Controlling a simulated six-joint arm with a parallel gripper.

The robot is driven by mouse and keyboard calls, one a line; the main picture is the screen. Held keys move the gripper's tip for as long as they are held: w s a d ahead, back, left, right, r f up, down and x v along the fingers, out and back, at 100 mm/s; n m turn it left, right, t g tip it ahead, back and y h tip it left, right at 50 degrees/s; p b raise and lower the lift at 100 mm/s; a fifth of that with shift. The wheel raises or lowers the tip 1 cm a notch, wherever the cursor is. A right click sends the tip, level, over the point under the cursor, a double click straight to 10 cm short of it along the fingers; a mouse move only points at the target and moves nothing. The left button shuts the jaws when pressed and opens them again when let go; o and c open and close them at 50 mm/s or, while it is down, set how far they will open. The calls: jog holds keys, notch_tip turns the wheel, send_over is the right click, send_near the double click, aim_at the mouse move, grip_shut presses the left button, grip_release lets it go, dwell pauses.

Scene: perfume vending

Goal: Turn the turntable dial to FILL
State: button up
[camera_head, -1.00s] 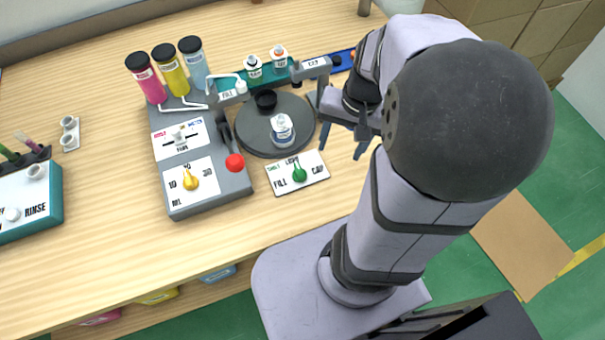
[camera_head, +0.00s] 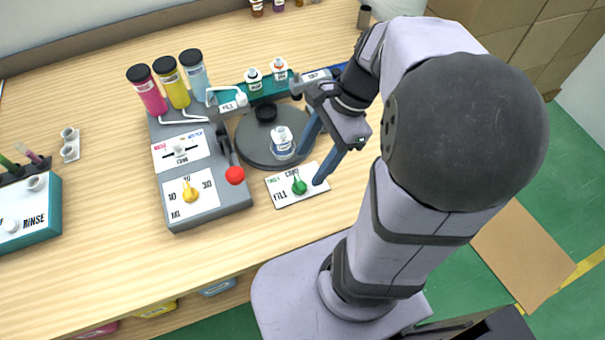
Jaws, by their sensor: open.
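The turntable dial is a green knob (camera_head: 299,186) on a white plate (camera_head: 290,203) with a FILL label at its lower left and a LOAD label at its top. The knob's pointer seems to point up toward LOAD. The dark round turntable (camera_head: 252,152) lies behind the plate and carries a small clear bottle (camera_head: 282,142) with a white label. My gripper (camera_head: 311,164) is open and empty. One finger ends by the right part of the dial plate, the other beside the bottle. I cannot tell whether either touches anything.
A grey machine block (camera_head: 212,212) with a yellow knob (camera_head: 190,191) and a red-ended lever (camera_head: 234,175) stands left of the dial plate. Pink, yellow and blue cylinders stand behind. Two small bottles stand on a teal strip (camera_head: 264,87). The table in front is clear.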

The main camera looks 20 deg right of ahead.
aim_at(299, 182)
jog(key=shift+x, duration=3.2)
jog(key=shift+c, duration=0.7)
jog(key=c, duration=0.9)
